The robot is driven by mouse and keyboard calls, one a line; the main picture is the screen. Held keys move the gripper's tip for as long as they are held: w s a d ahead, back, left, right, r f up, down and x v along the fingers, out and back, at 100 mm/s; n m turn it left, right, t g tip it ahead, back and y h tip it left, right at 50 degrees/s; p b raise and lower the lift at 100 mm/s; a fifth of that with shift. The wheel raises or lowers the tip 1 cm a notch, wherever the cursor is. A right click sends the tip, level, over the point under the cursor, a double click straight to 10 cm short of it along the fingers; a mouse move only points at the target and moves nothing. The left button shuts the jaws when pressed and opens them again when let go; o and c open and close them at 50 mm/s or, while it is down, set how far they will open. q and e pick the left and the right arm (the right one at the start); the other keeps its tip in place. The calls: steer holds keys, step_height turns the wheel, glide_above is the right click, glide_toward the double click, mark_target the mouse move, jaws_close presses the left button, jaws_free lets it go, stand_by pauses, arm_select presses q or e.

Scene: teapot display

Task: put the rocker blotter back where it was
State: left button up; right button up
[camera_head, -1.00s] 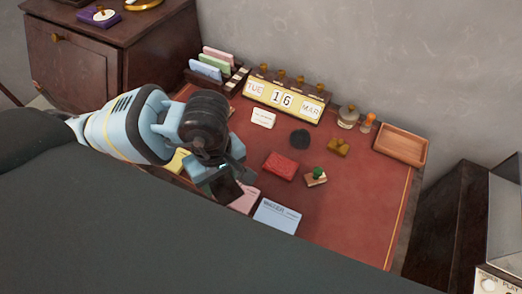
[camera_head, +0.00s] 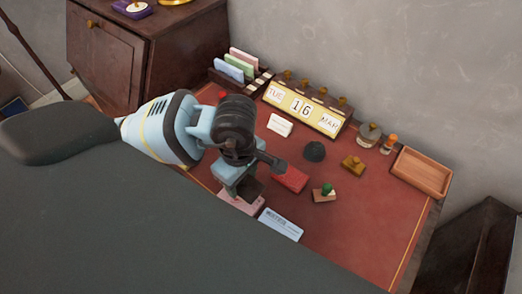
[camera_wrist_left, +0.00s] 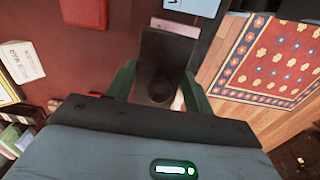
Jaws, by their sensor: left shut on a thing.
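My left gripper (camera_head: 240,182) is shut on a dark block with a round knob, which I take to be the rocker blotter (camera_head: 252,189). In the left wrist view the blotter (camera_wrist_left: 161,50) sits between the two fingers (camera_wrist_left: 158,88), its knob nearest me. In the head view it hangs over the front part of the red desk top (camera_head: 345,230), by the pink card (camera_head: 238,204). Whether it touches the card cannot be told. My right gripper is not in view.
Near the blotter are a blue card (camera_head: 281,224), a red block (camera_head: 291,179) and a green-knobbed stamp (camera_head: 325,193). Farther back stand a date calendar (camera_head: 303,106), a card rack (camera_head: 240,72) and a wooden tray (camera_head: 422,173). The desk's right front is clear.

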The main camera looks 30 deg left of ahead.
arm_select(q)
steer(key=w, duration=0.4)
steer(key=w+a, duration=0.1)
steer(key=w, duration=0.2)
steer(key=w+f, duration=0.1)
steer(key=w, duration=0.3)
steer(key=shift+w+a, duration=0.35)
steer(key=shift+a, duration=0.05)
steer(key=shift+f, duration=1.9)
steer(key=o, duration=0.5)
steer(key=shift+f, duration=0.1)
steer(key=o, duration=0.5)
step_height(320, 180, up, 12)
steer(key=shift+r+p, duration=0.25)
steer(key=shift+p, duration=0.2)
steer(key=shift+w, duration=0.1)
